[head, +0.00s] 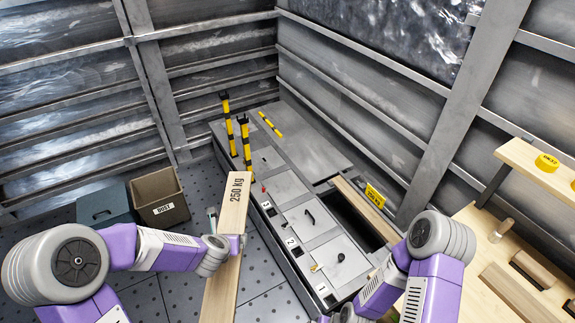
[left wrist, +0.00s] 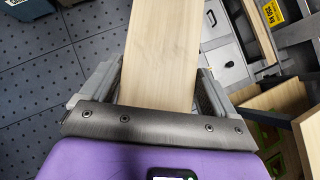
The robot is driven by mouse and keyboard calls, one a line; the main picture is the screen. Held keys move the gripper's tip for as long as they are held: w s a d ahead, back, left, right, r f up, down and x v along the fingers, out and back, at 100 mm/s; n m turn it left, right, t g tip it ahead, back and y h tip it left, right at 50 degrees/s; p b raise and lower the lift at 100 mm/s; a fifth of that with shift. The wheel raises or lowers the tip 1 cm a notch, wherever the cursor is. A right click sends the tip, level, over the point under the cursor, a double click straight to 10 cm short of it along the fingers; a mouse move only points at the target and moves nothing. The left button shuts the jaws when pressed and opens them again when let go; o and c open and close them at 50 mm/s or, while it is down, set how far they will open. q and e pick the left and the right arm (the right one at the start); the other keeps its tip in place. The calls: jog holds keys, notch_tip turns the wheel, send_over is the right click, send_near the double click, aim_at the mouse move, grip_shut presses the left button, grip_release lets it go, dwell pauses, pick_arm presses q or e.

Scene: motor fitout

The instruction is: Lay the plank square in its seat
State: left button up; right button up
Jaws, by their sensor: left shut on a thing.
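The pale wooden plank (head: 222,280) is marked "250 kg" and is held up in front of the grey deck, left of its opening. My left gripper (head: 238,243) is shut on the plank, across its width. In the left wrist view the plank (left wrist: 162,50) runs away from the camera between the two fingers (left wrist: 152,90). A dark rectangular opening (head: 352,222) lies in the deck at right, apart from the plank. It looks like the seat. Another wooden plank (head: 362,208) lies along its far edge. My right arm reaches in from the lower right; its fingertips do not show.
Yellow-and-black posts (head: 246,143) stand at the deck's left end. Hatches with handles (head: 311,219) line its front. A brown bin (head: 159,199) and a blue-grey box (head: 103,206) sit on the floor at left. A wooden bench (head: 485,255) with blocks stands at right.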

pick_arm(q)
jog(key=s+r, duration=0.2)
jog(key=s, duration=0.1)
jog(key=shift+s, duration=0.25)
jog(key=shift+w, duration=0.1)
jog(key=shift+f, duration=0.15)
